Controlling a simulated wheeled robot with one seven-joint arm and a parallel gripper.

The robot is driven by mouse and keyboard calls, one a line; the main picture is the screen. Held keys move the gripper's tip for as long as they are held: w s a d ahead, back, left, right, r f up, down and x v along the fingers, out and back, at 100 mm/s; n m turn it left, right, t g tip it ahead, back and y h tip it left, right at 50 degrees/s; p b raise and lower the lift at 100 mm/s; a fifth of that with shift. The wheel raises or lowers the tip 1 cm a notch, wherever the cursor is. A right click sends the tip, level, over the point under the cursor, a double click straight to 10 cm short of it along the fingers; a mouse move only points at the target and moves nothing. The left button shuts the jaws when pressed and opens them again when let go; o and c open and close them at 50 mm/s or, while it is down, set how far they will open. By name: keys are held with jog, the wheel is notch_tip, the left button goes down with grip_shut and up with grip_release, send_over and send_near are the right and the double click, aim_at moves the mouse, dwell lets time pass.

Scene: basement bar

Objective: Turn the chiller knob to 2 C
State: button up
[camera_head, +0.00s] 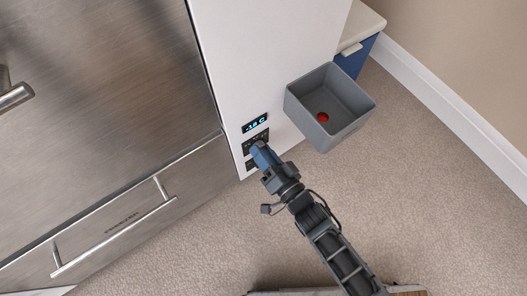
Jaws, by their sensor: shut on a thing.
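A white side panel (238,75) beside the steel fridge carries a small dark display (255,123) with blue digits that look like "-18 C". Below the display are dark control plates (251,147) with small pale markings too small to read. My gripper (262,152) reaches up from the lower right to these plates, with its blue fingers at the panel. It is shut on a knob there; the fingers hide the knob and its pointer. I cannot read which setting it points to.
A steel fridge (105,75) with a freezer drawer (120,215) and bar handles fills the left. A grey open bin (350,84) with a red round thing (322,117) inside juts out right of the panel, close to my arm. Carpet (430,200) is clear at right.

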jog(key=o, duration=1)
jog(key=shift+o, duration=0.2)
jog(key=p+v, duration=0.2)
jog(key=v, duration=0.5)
jog(key=shift+s+d, duration=0.25)
jog(key=shift+s, duration=0.1)
